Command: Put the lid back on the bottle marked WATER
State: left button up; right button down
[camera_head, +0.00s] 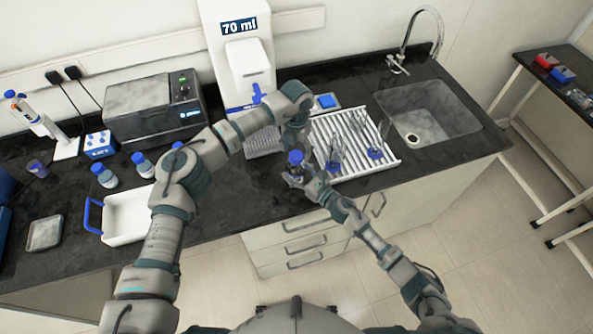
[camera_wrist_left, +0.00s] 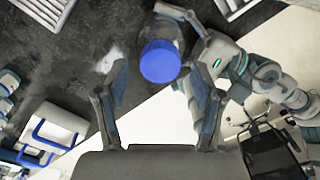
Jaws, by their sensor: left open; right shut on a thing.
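A clear bottle (camera_head: 296,169) with a blue lid (camera_head: 295,157) on its top is held over the front of the counter by my right gripper (camera_head: 302,180), which is shut on it. Its label cannot be read. My left gripper (camera_head: 294,143) is above the lid, pointing down. In the left wrist view its two fingers (camera_wrist_left: 160,108) are open and spread, with nothing between them; the blue lid (camera_wrist_left: 160,62) shows just beyond the fingertips, apart from them. Whether the lid is seated on the neck cannot be told.
Several blue-capped bottles (camera_head: 104,175) stand at left, behind a white tray (camera_head: 128,219) with blue handles. A white slatted rack (camera_head: 385,165) with glassware lies to the right, before the sink (camera_head: 425,120). A dispenser reading 70 ml (camera_head: 238,60) stands behind.

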pick_arm(q)
jog(key=shift+f, duration=1.25)
jog(key=c, duration=1.2)
jog(key=shift+m, duration=0.6)
jog(key=o, duration=1.4)
jog(key=shift+c, duration=0.2)
notch_tip(320, 180, up, 12)
jog(key=shift+w, duration=0.15)
jog(key=shift+d, duration=0.1)
